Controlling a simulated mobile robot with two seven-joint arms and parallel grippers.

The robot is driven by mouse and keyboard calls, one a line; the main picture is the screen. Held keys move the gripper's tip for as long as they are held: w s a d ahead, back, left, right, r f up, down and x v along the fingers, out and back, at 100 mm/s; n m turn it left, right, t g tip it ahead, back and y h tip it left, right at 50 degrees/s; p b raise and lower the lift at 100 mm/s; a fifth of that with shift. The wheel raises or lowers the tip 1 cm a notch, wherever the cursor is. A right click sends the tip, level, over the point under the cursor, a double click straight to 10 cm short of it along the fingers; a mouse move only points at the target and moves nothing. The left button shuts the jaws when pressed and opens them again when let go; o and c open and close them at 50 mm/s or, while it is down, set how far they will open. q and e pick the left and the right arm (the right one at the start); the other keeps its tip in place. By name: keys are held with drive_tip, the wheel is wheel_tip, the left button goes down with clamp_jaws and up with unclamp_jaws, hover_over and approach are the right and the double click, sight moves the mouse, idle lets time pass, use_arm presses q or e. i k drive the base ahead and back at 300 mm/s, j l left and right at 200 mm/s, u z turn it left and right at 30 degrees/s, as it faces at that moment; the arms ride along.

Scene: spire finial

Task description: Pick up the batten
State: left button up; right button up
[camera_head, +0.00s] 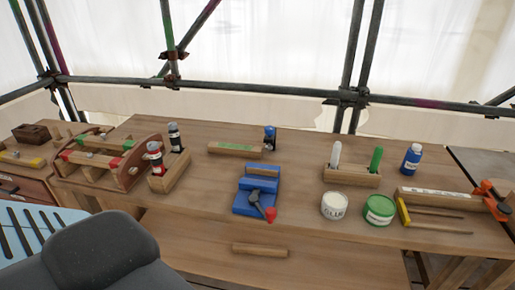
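No piece is marked as the batten, and I cannot tell for certain which one it is. A short wooden bar with a green label (235,149) lies flat at the back middle of the workbench. A longer wooden strip with white markings (436,196) lies at the right, by an orange clamp (492,198). Two thin wooden sticks, an upper one (436,213) and a lower one (440,228), lie in front of it. Neither of my grippers shows. A dark rounded part at the lower left is a link of mine.
A blue vise (255,197) stands mid-bench. A glue tub (334,205), green tin (379,209), blue bottle (411,158) and marker rack (351,176) stand right of it. A wooden toolbox (100,163) and bottle holder (170,172) are left. Scaffold poles run behind.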

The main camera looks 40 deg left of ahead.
sight(218, 147)
drive_tip(key=k+j+z, duration=0.1)
drive_tip(key=j+z, duration=0.15)
drive_tip(key=j, duration=0.15)
drive_tip(key=k+j+z, duration=0.25)
drive_tip(key=j, duration=0.2)
drive_tip(key=k+j+z, duration=0.1)
drive_tip(key=j, duration=0.3)
drive_tip(key=k+j+z, duration=0.15)
drive_tip(key=j, duration=0.3)
drive_tip(key=k+j, duration=0.2)
drive_tip(key=j, duration=0.2)
drive_tip(key=k+j, duration=0.2)
drive_tip(key=j, duration=0.2)
drive_tip(key=k+j, duration=0.25)
drive_tip(key=j, duration=0.15)
drive_tip(key=k+j, duration=0.2)
drive_tip(key=j, duration=0.2)
drive_tip(key=z, duration=0.05)
